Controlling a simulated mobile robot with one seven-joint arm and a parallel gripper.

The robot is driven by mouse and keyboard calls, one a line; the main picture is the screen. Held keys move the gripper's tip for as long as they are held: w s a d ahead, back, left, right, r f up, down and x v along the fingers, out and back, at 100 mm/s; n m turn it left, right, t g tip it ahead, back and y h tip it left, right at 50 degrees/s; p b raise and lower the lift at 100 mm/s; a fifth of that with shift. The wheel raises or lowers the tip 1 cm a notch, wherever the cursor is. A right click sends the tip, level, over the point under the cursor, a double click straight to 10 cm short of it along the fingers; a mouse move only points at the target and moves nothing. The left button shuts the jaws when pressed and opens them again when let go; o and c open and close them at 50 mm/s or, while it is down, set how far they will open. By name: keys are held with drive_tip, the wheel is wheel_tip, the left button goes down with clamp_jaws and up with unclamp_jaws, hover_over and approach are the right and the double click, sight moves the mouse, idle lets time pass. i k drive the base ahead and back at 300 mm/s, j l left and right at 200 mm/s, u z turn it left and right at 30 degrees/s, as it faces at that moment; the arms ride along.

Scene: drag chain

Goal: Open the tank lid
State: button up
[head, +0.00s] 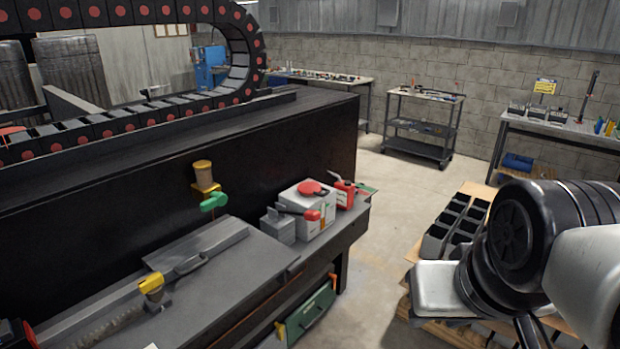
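A long dark machine bench fills the left and middle. On its lower ledge lies a flat grey cover (225,262) with a bar-shaped handle (188,266) on top; it looks like the tank lid and lies flat. A white box-shaped container (318,222) with a red round cap (312,188) stands at the ledge's right end, and I cannot tell whether it is the tank meant. My arm shows at the right, in front of the floor and apart from the ledge.
A yellow-topped fitting (151,285) with a hose sits left of the cover. A green valve handle (214,201) sticks out above it. A small grey box (278,226) and red can (342,190) flank the container. Black bins (455,225) stand behind my arm. The aisle floor (385,215) is clear.

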sight(307, 188)
drive_tip(key=u, duration=0.3)
drive_tip(key=i+j+z, duration=0.1)
drive_tip(key=i+z, duration=0.2)
drive_tip(key=i, duration=0.2)
drive_tip(key=i+j+z, duration=0.25)
drive_tip(key=i, duration=0.3)
drive_tip(key=i+j+z, duration=0.3)
drive_tip(key=i, duration=0.2)
